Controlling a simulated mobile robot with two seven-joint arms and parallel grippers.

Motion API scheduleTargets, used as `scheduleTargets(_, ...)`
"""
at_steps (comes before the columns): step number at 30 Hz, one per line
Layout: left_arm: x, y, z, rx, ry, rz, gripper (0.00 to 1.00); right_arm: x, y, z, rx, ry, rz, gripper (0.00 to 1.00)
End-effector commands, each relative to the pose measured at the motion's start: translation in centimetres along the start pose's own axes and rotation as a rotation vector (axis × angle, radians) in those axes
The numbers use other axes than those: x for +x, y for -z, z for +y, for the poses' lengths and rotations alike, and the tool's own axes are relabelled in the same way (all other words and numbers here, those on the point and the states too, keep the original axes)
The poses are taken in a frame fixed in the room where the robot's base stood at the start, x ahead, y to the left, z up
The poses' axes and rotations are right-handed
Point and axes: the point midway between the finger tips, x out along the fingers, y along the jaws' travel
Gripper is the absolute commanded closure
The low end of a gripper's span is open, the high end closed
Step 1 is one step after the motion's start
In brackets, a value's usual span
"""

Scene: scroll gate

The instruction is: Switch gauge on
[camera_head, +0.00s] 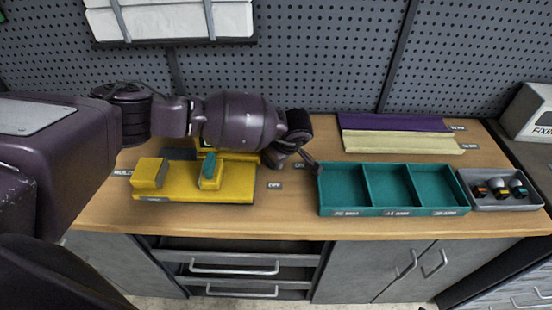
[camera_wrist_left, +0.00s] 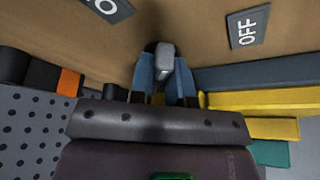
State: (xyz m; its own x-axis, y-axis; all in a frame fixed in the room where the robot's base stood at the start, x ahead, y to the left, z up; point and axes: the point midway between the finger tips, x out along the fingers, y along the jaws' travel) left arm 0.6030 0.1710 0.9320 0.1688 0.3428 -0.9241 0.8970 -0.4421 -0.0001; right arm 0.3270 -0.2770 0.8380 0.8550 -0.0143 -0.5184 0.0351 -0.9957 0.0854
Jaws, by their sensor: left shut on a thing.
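My left gripper (camera_head: 310,162) reaches over the bench from the left, just left of the teal tray. In the left wrist view, its two blue fingers (camera_wrist_left: 166,82) are shut on a grey lever-like piece (camera_wrist_left: 164,56), probably the gauge's switch. An OFF label (camera_wrist_left: 247,25) lies to the right of the fingers, and a partly cut-off label (camera_wrist_left: 108,7) lies to the left. In the head view, the OFF label (camera_head: 274,185) is on the bench top. The gauge is not clearly visible; my arm covers the area behind. My right gripper is not in view.
A yellow fixture (camera_head: 230,191) with a teal piece (camera_head: 209,166) stands left of the gripper. The teal three-compartment tray (camera_head: 334,211) and a grey tray (camera_head: 508,206) with small parts are at right. Purple (camera_head: 390,122) and cream (camera_head: 400,143) strips lie behind.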

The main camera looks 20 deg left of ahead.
Motion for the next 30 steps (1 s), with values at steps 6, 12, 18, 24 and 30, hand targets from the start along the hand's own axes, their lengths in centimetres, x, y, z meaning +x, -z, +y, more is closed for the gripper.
scheduleTargets(6, 0.1, 0.0, 0.1, -0.112, 0.047, 0.001, 1.00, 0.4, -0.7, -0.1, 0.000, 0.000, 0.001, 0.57)
scheduleTargets(12, 0.1, 0.0, 0.2, -0.267, 0.111, 0.002, 1.00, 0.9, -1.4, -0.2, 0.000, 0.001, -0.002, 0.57)
scheduleTargets(18, 0.1, 0.1, 0.2, -0.424, 0.176, 0.003, 1.00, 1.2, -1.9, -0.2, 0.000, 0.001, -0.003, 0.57)
scheduleTargets(24, 0.1, 0.1, 0.2, -0.553, 0.230, 0.002, 1.00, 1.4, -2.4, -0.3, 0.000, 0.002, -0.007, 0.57)
scheduleTargets(30, 0.1, 0.1, 0.3, -0.642, 0.265, 0.002, 1.00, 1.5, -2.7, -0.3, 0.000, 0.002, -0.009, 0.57)
